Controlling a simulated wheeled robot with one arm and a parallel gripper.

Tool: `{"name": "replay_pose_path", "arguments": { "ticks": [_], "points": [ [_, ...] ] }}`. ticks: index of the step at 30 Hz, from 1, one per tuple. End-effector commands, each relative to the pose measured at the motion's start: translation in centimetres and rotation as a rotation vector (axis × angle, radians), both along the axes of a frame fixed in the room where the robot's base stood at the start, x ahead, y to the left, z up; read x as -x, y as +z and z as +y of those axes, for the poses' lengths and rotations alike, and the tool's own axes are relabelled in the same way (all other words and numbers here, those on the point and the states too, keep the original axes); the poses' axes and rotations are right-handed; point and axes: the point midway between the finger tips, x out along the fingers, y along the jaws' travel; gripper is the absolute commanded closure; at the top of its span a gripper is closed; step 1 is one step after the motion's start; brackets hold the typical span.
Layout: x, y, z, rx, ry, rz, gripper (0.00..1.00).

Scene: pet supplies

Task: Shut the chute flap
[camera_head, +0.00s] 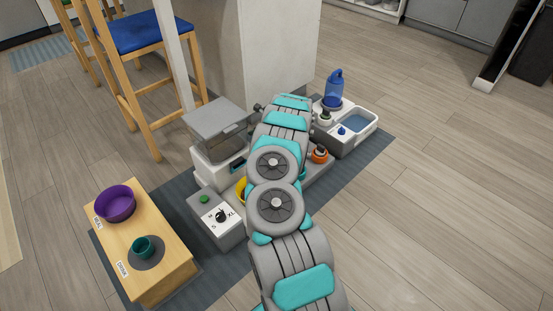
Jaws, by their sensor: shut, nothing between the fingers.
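The feeder (205,166) is a white box with a grey-lidded, see-through hopper (217,117) on top, left of my arm. A small dark teal part (238,167) shows low on its front, beside my arm. It may be the chute flap, but I cannot tell, nor whether it is open or shut. My arm reaches forward from the bottom of the picture and covers the area right of the feeder. My gripper is hidden behind my own arm links.
A white dial box (216,217) stands left of my arm. A blue bottle (333,90) and water basin (358,124) stand beyond. A stool (143,35) is behind. Floor is clear at right.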

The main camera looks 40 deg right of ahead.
Motion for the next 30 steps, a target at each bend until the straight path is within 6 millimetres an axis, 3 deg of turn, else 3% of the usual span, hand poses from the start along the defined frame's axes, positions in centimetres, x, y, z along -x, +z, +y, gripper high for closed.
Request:
{"name": "replay_pose_path", "arguments": {
  "ticks": [11, 18, 23, 30],
  "points": [
    [0.1, 0.2, 0.0, 0.0, 0.0, -0.001, 1.0],
    [1.5, 1.6, 0.0, -0.003, 0.0, -0.001, 1.0],
    [2.9, 3.8, -0.1, 0.0, 0.004, -0.005, 1.0],
    [2.6, 8.8, -0.5, 0.002, 0.004, -0.003, 1.0]
  ]
}}
